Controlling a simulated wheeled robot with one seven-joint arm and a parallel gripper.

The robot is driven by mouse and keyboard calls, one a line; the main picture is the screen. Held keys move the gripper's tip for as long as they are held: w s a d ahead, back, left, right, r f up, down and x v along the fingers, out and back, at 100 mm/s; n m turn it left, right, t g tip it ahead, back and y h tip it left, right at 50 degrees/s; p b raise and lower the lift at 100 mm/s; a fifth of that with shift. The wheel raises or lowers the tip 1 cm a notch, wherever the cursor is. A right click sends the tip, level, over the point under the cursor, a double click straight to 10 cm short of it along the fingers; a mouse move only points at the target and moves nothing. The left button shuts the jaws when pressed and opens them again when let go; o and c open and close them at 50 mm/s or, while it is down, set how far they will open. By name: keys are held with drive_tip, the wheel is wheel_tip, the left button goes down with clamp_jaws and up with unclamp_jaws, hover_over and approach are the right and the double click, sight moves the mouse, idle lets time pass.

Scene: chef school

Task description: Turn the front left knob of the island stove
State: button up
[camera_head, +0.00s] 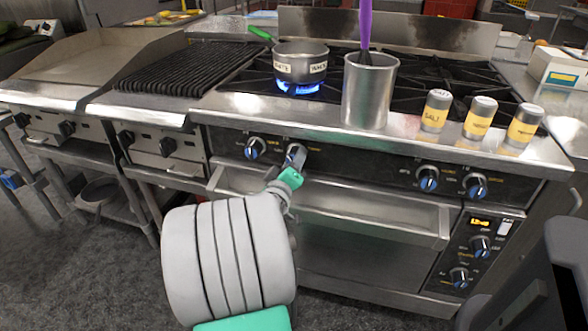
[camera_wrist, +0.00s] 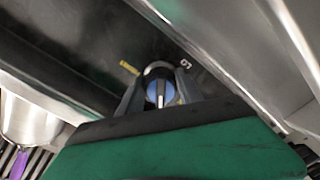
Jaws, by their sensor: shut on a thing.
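The island stove (camera_head: 330,150) has a row of blue-and-black knobs on its dark front panel. The leftmost knob (camera_head: 255,148) is free. My gripper (camera_head: 293,162) reaches up from below to the second knob from the left (camera_head: 296,153). In the wrist view its two fingers stand either side of this knob (camera_wrist: 160,93) and are shut on it. The knob's white pointer line shows between the fingers. A blue flame (camera_head: 299,88) burns under a steel saucepan (camera_head: 300,65) with a green handle at the stove's left.
A steel canister (camera_head: 369,92) holding a purple-handled tool stands on the stove's front edge, above my gripper. Several spice shakers (camera_head: 435,112) stand to its right. A steel rail (camera_head: 370,221) and the oven front lie just below the knobs.

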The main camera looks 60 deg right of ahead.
drive_tip(key=m+b, duration=0.5)
drive_tip(key=shift+r+m+b, duration=0.1)
drive_tip(key=shift+m+b, duration=0.9)
drive_tip(key=shift+b, duration=0.15)
drive_tip(key=o, duration=1.4)
drive_tip(key=shift+c, duration=0.2)
drive_tip(key=shift+w, duration=0.1)
